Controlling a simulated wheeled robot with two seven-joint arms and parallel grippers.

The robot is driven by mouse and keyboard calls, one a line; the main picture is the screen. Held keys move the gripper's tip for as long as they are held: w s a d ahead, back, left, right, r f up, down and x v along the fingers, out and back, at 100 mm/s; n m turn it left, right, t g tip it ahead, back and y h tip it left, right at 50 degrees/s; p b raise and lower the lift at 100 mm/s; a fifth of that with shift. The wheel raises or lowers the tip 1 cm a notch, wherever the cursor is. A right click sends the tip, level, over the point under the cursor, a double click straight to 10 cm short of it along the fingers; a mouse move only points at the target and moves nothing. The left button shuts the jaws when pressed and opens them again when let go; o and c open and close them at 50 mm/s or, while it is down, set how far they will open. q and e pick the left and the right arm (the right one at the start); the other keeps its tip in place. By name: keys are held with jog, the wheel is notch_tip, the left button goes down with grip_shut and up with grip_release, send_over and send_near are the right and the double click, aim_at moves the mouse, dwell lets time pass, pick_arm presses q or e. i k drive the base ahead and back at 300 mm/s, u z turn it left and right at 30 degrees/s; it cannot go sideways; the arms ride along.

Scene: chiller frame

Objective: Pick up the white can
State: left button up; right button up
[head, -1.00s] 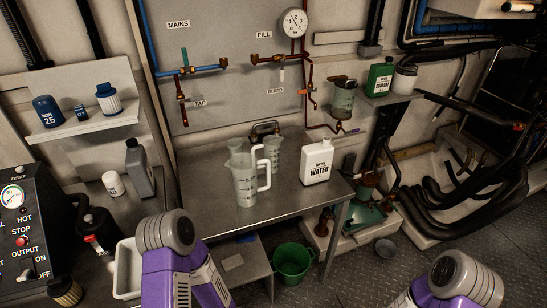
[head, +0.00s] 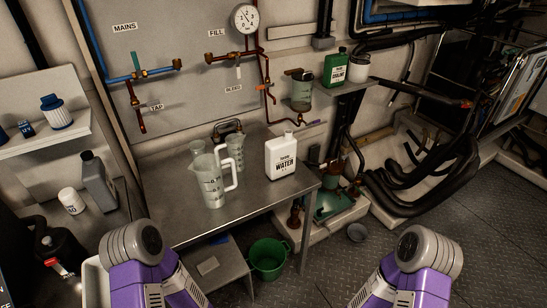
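A white can with a dark label band (head: 72,200) stands upright on the bench at the left, in front of a grey bottle (head: 98,181). Another white, round container with a dark lid (head: 357,65) stands on the small wall shelf at the right, beside a green coolant bottle (head: 336,67). A white rectangular water jug (head: 281,157) stands upright on the metal table. Only the purple and grey links of my two arms show at the bottom edge. Neither gripper is in view.
Clear measuring jugs (head: 212,180) stand on the metal table (head: 190,232), whose front is clear. Black hoses (head: 410,195) lie along the right wall. Pipes run above the table.

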aim_at(280, 152)
jog(key=z, duration=1.4)
jog(key=i, duration=1.9)
jog(key=u, duration=3.5)
